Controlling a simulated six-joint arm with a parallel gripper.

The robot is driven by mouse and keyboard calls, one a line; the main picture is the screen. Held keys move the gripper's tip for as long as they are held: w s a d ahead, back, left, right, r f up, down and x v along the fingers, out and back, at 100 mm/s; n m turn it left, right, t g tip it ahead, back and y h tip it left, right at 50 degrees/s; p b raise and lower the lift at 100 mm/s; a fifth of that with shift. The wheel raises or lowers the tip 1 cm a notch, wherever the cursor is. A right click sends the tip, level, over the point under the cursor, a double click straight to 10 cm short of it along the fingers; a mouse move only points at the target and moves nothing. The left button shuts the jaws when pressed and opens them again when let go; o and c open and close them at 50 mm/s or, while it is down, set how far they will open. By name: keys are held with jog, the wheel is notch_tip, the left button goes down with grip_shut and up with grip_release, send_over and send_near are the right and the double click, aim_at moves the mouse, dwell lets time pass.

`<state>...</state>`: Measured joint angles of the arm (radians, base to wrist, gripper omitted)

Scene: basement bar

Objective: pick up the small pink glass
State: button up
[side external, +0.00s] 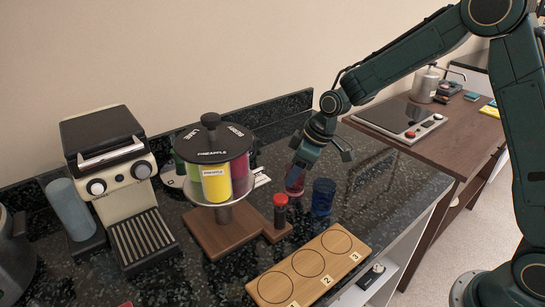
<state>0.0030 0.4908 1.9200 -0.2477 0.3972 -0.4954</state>
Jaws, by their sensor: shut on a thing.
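The small pink glass (294,182) is at the middle right of the dark speckled counter, to the left of and a little behind a blue glass (323,197). My gripper (297,169) reaches down from above and is shut on the pink glass. The gripper covers the glass's upper part. I cannot tell whether the glass's base touches the counter.
A juice dispenser (211,155) on a wooden base stands to the left. A wooden board (336,241) with numbered circles lies at the front. An espresso machine (117,180) stands far left.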

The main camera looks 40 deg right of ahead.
notch_tip(320, 180, up, 20)
dwell(0.6)
jog(key=shift+f, duration=0.1)
dwell(0.5)
